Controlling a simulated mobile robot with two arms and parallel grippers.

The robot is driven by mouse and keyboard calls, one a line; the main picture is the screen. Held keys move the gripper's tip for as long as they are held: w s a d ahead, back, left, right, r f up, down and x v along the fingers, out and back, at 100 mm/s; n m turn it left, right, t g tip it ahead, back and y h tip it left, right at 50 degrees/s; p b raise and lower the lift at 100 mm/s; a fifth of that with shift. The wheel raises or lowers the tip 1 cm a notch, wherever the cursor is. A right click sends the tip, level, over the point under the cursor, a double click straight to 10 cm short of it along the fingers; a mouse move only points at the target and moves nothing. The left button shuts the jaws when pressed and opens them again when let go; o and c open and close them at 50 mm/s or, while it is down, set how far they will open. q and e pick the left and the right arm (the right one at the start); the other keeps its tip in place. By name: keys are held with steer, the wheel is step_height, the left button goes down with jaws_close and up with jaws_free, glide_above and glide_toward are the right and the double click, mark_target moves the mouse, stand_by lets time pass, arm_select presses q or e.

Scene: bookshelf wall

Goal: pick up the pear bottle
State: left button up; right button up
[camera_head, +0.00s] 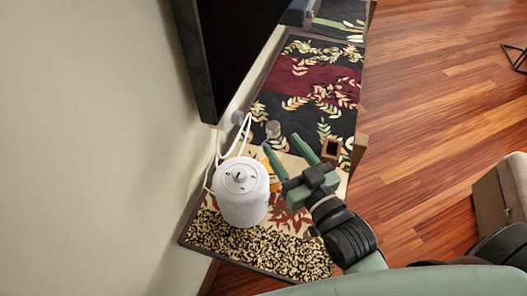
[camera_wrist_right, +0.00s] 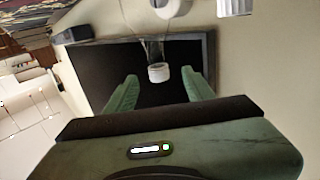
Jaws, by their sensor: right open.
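My right gripper (camera_head: 282,143) is open above the patterned shelf top, its two green fingers pointing away from me. A small pale grey cylinder (camera_head: 272,130) stands just beyond the fingertips; it may be the pear bottle, but no label or pear shape can be made out. In the right wrist view a small white cylinder (camera_wrist_right: 159,73) shows between the open fingers, apparently apart from them. An orange item (camera_head: 270,168) is partly hidden between the white kettle-like pot and my right gripper. My left gripper is not in view.
The large white lidded pot (camera_head: 241,203) stands left of my right gripper, with a white cable behind it. A dark screen (camera_head: 225,50) rises along the wall.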

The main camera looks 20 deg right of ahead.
mark_target(276, 133)
steer(key=w, duration=0.1)
steer(key=w+p, duration=0.1)
steer(key=w, duration=0.1)
steer(key=shift+w+a+r, duration=0.2)
steer(key=w, duration=0.2)
steer(key=shift+w+a+f, duration=0.15)
steer(key=shift+w+a, duration=0.05)
steer(key=shift+w, duration=0.1)
steer(key=shift+w+f, duration=0.1)
steer(key=shift+w, duration=0.15)
jaws_close()
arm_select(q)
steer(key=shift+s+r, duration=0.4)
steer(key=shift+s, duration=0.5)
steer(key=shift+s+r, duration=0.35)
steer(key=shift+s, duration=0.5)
arm_select(e)
steer(key=shift+r, duration=0.2)
